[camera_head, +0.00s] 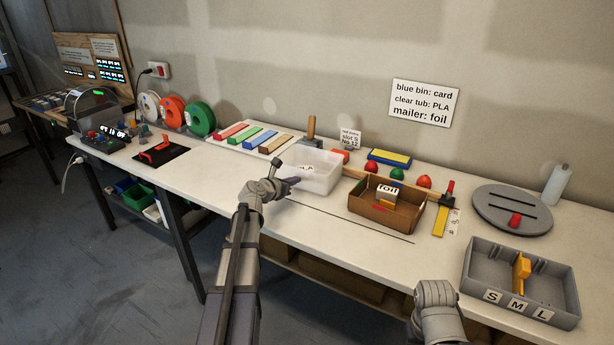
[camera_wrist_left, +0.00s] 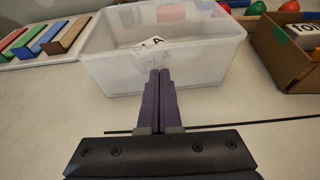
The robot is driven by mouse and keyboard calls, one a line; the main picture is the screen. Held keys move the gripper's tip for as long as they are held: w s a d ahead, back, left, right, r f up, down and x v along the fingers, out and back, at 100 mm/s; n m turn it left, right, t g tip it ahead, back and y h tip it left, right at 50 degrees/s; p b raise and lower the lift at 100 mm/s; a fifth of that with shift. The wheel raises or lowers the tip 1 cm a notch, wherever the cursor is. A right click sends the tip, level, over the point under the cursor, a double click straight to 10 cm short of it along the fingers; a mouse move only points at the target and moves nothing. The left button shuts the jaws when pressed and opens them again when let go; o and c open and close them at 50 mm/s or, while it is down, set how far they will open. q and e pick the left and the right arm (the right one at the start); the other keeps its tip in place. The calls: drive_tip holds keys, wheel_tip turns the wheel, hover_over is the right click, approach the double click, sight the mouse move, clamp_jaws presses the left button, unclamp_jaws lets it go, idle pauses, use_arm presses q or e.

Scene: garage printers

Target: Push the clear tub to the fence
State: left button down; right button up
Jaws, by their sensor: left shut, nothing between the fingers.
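The clear tub (camera_head: 322,184) is a translucent open box on the white bench, with a white PLA tag inside. It also fills the upper middle of the left wrist view (camera_wrist_left: 108,72). My left gripper (camera_head: 297,180) is shut and empty, low over the bench at the tub's near side. In the left wrist view its purple fingertips (camera_wrist_left: 159,74) overlap the tub's near wall; I cannot tell if they touch. A low wooden strip (camera_head: 352,173), which may be the fence, runs behind the tub and is partly hidden. My right wrist shows at the lower right, without its fingers.
A cardboard box (camera_head: 372,212) labelled foil stands close right of the tub. Coloured bars (camera_head: 255,137) lie on a white board to the left. A dark line (camera_head: 350,221) crosses the bench in front. A grey S/M/L tray (camera_head: 480,272) stands at right.

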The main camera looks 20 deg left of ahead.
use_arm(q)
drive_tip(key=shift+w, duration=0.2)
drive_tip(key=shift+s, duration=0.1)
idle(0.4)
drive_tip(key=shift+r+p+v, duration=0.25)
drive_tip(key=shift+p+v, duration=0.8)
drive_tip(key=shift+v, duration=1.1)
